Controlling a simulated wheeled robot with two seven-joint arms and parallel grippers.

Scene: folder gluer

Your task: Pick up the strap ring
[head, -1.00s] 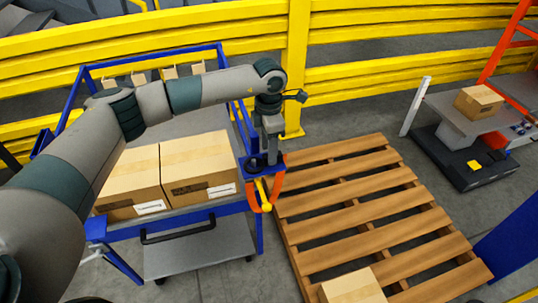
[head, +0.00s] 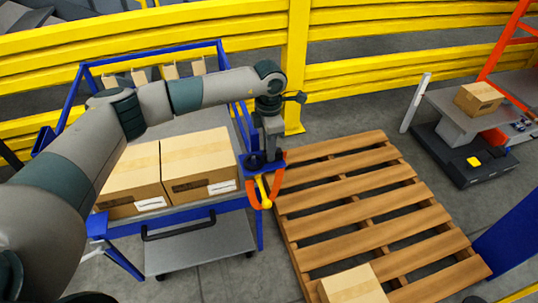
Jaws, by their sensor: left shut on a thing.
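The strap ring shows as an orange loop (head: 278,190) with a yellow piece at its lower end. It hangs at the right front corner of the blue-framed cart, beside a small blue bracket. My left gripper (head: 268,156) points down at the top of the ring and is shut on it. The fingertips are partly hidden by the bracket and too small to make out clearly. My right gripper is not in view.
Two cardboard boxes (head: 198,164) sit on the blue cart (head: 190,217) left of the gripper. A wooden pallet (head: 365,200) with a box (head: 353,286) lies to the right. A yellow fence (head: 400,62) runs behind. A grey stand (head: 447,118) carries another box.

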